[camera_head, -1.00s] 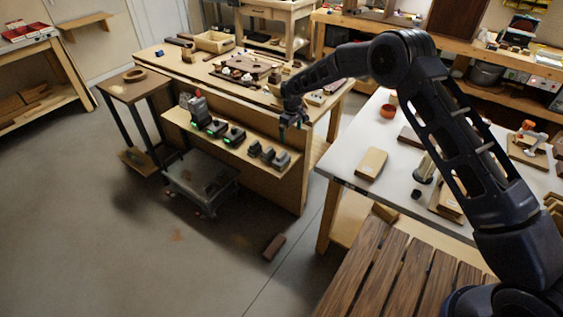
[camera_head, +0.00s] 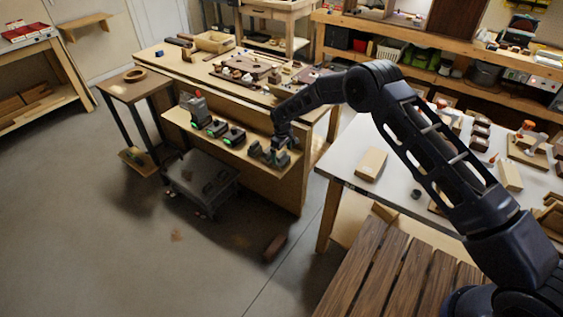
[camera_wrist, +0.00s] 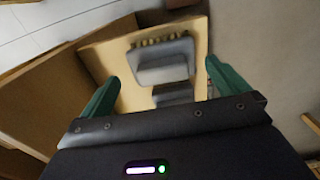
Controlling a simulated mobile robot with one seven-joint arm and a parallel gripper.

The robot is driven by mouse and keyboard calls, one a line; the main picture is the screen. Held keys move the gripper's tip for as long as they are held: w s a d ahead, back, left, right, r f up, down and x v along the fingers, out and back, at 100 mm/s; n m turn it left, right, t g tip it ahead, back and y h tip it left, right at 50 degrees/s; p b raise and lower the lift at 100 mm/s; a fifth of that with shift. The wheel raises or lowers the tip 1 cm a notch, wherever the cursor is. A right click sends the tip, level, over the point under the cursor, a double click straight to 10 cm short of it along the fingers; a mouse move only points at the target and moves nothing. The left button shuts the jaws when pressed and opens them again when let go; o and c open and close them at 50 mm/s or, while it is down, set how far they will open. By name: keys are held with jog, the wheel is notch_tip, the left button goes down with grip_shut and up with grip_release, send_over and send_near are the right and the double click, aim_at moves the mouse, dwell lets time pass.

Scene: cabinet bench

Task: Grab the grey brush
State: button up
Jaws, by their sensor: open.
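The grey brush (camera_wrist: 163,62), a grey block with a row of tan bristles along one edge, lies near the end of the wooden shelf (camera_wrist: 112,57). In the head view, the brush (camera_head: 283,161) is at the right end of the bench's lower shelf, partly hidden by my gripper (camera_head: 272,156). In the wrist view, the green fingers of my gripper (camera_wrist: 163,75) are open and empty, one on each side of the brush. I cannot tell how far above the brush they are.
A darker grey item (camera_wrist: 173,93) lies beside the brush. Several dark devices with green lights, such as this one (camera_head: 234,137), stand further left on the shelf. The bench top (camera_head: 165,62) is above. A low grey cart (camera_head: 200,180) stands on the floor below.

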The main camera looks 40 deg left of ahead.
aim_at(282, 154)
notch_tip(282, 154, down, 4)
jog(key=shift+s+f, duration=0.1)
jog(key=c, duration=0.9)
